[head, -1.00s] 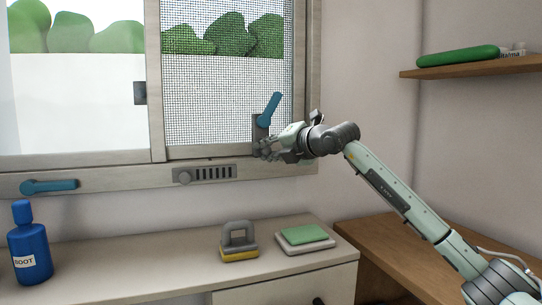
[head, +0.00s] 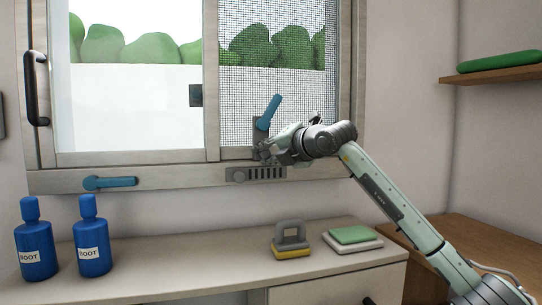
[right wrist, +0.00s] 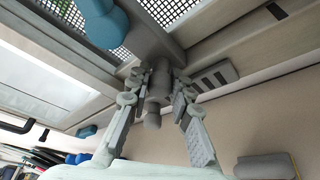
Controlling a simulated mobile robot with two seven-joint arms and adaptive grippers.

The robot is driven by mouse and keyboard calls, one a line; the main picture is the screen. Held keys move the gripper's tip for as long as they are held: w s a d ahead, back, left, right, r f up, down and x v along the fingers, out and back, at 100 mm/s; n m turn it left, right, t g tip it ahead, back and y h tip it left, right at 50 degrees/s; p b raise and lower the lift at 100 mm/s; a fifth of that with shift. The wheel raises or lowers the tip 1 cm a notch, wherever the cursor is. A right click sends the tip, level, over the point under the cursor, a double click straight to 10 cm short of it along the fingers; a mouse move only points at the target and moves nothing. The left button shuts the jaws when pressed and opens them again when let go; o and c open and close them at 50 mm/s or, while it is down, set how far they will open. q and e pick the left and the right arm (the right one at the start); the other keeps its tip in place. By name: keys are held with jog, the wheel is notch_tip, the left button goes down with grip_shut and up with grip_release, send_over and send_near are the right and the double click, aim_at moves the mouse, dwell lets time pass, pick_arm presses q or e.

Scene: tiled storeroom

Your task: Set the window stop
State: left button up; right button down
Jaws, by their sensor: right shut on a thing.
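The window has a mesh screen (head: 240,85) on the right. A grey plate with a raised blue lever (head: 268,112) stands at its lower edge; the lever also shows in the right wrist view (right wrist: 95,22). My right gripper (head: 266,154) is at the plate's lower end, just above a slotted grey bar (head: 266,173) on the lower frame. In the right wrist view its fingers are shut on a grey knob (right wrist: 154,105) below the lever, left of the slots (right wrist: 212,80). In the head view the gripper mostly hides this knob. My left gripper is out of view.
Another blue lever (head: 110,183) lies flat on the lower frame. Two blue bottles (head: 36,250) (head: 91,245), a grey-handled yellow block (head: 291,241) and a green pad (head: 349,235) stand on the counter (head: 190,258). A shelf (head: 500,75) is at right.

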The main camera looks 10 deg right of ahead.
jog(key=shift+a, duration=0.25)
jog(key=c, duration=1.3)
grip_release()
jog(key=shift+a, duration=0.1)
jog(key=shift+c, duration=0.2)
